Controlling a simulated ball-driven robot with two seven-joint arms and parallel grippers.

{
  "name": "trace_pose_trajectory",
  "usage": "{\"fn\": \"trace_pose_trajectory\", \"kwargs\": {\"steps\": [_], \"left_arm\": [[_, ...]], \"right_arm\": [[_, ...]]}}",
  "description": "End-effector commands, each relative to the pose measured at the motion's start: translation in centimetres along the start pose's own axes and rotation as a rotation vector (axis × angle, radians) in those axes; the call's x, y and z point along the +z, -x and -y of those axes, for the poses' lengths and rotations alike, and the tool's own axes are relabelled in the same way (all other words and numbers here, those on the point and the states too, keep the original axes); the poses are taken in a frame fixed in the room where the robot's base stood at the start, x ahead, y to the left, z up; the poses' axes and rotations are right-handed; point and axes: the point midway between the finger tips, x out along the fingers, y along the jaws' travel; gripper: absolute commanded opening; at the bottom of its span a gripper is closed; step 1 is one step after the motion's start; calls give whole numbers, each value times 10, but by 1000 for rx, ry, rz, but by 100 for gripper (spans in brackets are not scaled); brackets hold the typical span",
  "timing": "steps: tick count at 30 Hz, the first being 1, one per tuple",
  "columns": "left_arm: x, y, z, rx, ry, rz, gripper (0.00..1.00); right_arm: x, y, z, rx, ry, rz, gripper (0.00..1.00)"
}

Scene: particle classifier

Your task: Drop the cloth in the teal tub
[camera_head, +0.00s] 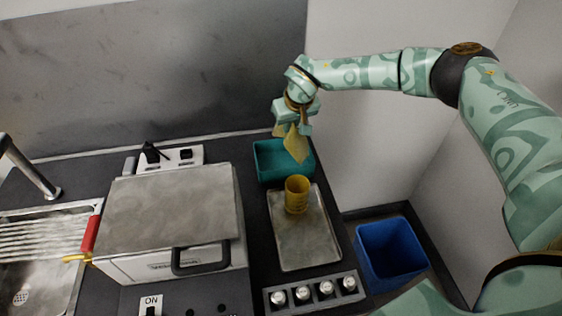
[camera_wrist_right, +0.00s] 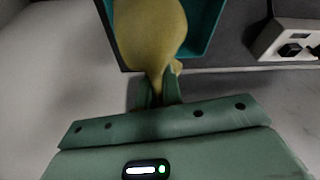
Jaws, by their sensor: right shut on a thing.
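The teal tub (camera_head: 267,172) stands on the dark counter at the back, right of the metal-topped appliance. My right gripper (camera_head: 291,125) is above the tub and shut on the yellow cloth (camera_head: 296,146), which hangs down in front of the tub's opening. In the right wrist view the cloth (camera_wrist_right: 150,30) is pinched between the fingertips (camera_wrist_right: 158,85), and the teal tub (camera_wrist_right: 203,28) shows behind it. The cloth hides part of the tub's inside. My left gripper is not in view.
A yellow cup (camera_head: 297,195) stands on a metal tray (camera_head: 305,240) just in front of the tub. A closed appliance (camera_head: 170,210) with a black handle is at left. A blue bin (camera_head: 390,250) stands lower right. A strip with several knobs (camera_head: 315,291) lies at the counter front.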

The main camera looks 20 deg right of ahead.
Motion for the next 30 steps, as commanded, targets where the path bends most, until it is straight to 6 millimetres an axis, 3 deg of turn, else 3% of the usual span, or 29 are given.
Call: {"fn": "trace_pose_trajectory", "kwargs": {"steps": [9, 20, 21, 23, 29, 30], "left_arm": [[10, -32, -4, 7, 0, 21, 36], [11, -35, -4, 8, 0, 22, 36], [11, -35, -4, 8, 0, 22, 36], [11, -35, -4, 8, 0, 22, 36], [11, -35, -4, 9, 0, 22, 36], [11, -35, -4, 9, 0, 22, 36]], "right_arm": [[16, -43, 0, 1, 0, 4, 0], [17, -46, 0, 0, -1, 0, 0], [17, -46, 0, 0, -1, 0, 19], [17, -46, 0, 0, -1, 0, 33], [17, -46, 0, 0, -1, 1, 33], [17, -46, 0, 0, -1, 1, 44]]}}
